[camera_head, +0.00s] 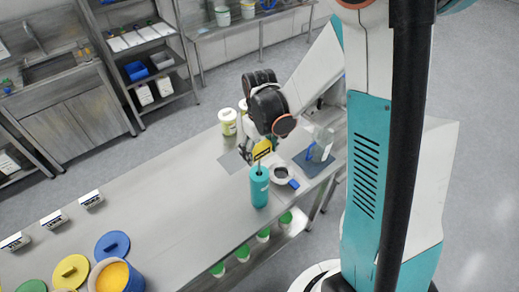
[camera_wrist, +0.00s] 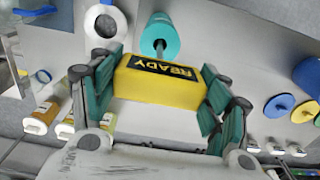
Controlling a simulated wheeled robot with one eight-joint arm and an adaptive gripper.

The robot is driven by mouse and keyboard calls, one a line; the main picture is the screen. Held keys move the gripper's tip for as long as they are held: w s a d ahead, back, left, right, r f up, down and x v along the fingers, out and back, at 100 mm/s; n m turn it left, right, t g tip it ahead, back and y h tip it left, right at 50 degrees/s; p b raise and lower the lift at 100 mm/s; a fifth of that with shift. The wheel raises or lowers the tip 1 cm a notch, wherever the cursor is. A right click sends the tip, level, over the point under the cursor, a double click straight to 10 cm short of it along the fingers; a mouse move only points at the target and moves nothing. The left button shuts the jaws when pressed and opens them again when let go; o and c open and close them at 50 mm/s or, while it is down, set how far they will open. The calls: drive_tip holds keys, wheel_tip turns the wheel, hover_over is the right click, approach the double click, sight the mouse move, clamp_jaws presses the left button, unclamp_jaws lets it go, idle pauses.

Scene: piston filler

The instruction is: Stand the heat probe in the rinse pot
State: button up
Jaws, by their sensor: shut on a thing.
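My gripper (camera_wrist: 160,95) is shut on the yellow block-shaped head of the heat probe (camera_wrist: 158,80), which carries a black READY label. In the head view the yellow head (camera_head: 261,149) is below my gripper (camera_head: 250,150). A thin grey stem runs from the head toward the top of a tall teal cylinder, apparently the rinse pot (camera_head: 259,187). In the wrist view the stem lies over the middle of the teal pot's top (camera_wrist: 161,30). The stem's tip is hidden or too small, so I cannot tell how far it is in.
A white round vessel (camera_head: 281,174) with a dark opening stands right beside the teal pot, with a blue piece near it. A clear jug (camera_head: 321,146) with a blue handle stands behind. Yellow-labelled jars (camera_head: 228,120) stand at the back. The bench (camera_head: 160,190) is bare left of the pot.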

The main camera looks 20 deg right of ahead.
sight(259, 167)
drive_tip(key=shift+f, duration=0.15)
drive_tip(key=shift+f+b, duration=4.55)
drive_tip(key=shift+f, duration=0.05)
drive_tip(key=o, duration=1.1)
drive_tip(key=shift+o, duration=0.2)
drive_tip(key=shift+r, duration=0.1)
wheel_tip(259, 167, up, 12)
drive_tip(key=shift+f, duration=0.1)
